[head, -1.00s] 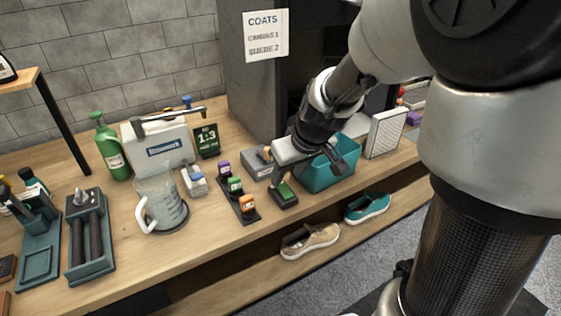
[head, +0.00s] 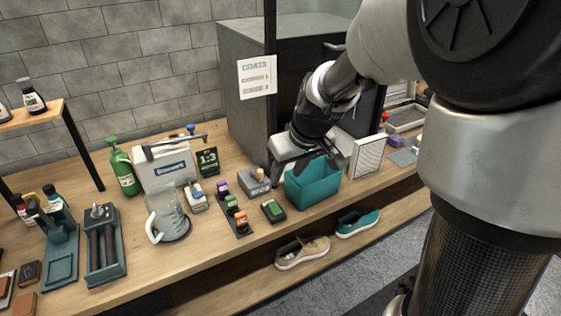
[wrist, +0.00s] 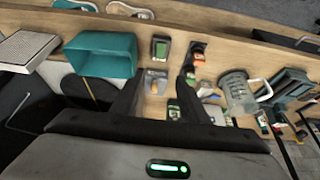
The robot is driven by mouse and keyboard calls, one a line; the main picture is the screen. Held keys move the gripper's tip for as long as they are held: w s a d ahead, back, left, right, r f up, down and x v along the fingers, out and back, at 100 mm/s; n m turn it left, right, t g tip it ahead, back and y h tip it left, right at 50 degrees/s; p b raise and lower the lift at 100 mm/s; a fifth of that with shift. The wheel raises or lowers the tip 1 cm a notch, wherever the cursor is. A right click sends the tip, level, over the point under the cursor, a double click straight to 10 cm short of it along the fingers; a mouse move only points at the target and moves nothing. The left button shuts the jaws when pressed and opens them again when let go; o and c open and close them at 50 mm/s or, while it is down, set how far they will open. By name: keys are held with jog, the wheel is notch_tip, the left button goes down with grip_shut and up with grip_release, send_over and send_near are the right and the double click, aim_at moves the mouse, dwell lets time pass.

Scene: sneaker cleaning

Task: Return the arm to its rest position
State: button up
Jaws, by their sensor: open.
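My gripper (head: 288,177) is in the air above the workbench, just behind and left of the teal bin (head: 314,184). Its jaws are open with nothing between them. In the wrist view the two dark fingers (wrist: 155,100) are spread apart, with the bench beyond them. The teal bin also shows at the upper left of the wrist view (wrist: 100,52). A small dark block with a green top (head: 273,211) lies on the bench, apart from the gripper.
A grey box (head: 254,183), a rack of coloured bottles (head: 236,214), a clear pitcher (head: 170,216) and a white container (head: 165,170) stand to the left. A white filter panel (head: 366,157) stands right of the bin. Two shoes (head: 302,252) sit on the lower shelf.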

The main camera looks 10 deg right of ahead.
jog(key=s+r+m+h+p, duration=0.1)
jog(key=s+r+m+p, duration=0.1)
jog(key=s+r+p, duration=0.6)
jog(key=s+r, duration=0.7)
jog(key=r, duration=0.1)
jog(key=shift+r+t, duration=0.3)
jog(key=shift+r, duration=0.05)
jog(key=shift+m+h, duration=0.3)
jog(key=shift+m, duration=0.4)
jog(key=s+r, duration=0.1)
jog(key=s, duration=0.1)
jog(key=s+r+p, duration=0.1)
jog(key=s, duration=0.1)
jog(key=s+p, duration=0.1)
jog(key=s, duration=0.1)
jog(key=shift+s+d+r, duration=0.15)
jog(key=shift+d+r, duration=0.25)
jog(key=shift+c, duration=0.2)
jog(key=shift+s, duration=0.3)
jog(key=shift+c, duration=1)
jog(key=shift+d, duration=0.15)
